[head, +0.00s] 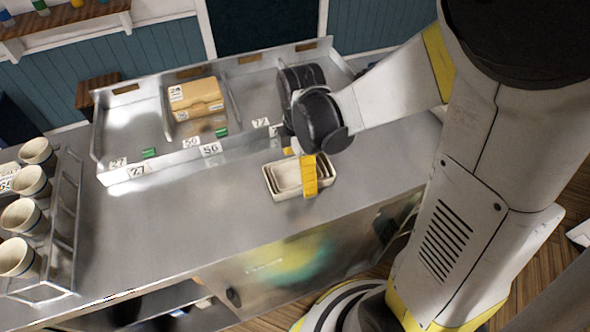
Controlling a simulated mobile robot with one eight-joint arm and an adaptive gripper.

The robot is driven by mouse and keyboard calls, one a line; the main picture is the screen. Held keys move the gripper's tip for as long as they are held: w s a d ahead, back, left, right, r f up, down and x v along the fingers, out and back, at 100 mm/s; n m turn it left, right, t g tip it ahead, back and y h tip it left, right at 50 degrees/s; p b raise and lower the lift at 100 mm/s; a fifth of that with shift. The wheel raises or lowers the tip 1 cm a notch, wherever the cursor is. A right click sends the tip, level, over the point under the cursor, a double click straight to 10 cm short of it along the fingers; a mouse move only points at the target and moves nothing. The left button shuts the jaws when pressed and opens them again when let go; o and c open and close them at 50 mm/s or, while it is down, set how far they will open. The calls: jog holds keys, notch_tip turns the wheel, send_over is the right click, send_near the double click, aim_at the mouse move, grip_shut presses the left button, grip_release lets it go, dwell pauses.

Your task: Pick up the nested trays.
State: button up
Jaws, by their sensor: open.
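The nested trays (284,193) are a small stack of cream rectangular trays, set one inside another. They sit on the steel counter near its front edge, at the middle of the head view. My gripper (307,176) is directly at the trays, with a yellow finger in front of their right part. The jaws are open, though the finger hides part of the trays and the other finger is mostly hidden behind my dark wrist. I cannot tell whether the finger touches the tray wall.
Behind the trays stands a raised steel divided rack (133,125) with number labels and a cardboard box (196,95). A wire rack with several cups (33,184) stands at the left. The steel counter (180,225) is clear left of the trays.

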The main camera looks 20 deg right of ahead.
notch_tip(320, 180, down, 3)
jog(key=shift+w+r+b, duration=0.1)
jog(key=shift+w+b, duration=0.05)
jog(key=shift+b, duration=0.2)
jog(key=c, duration=1.1)
jog(key=shift+r, duration=0.1)
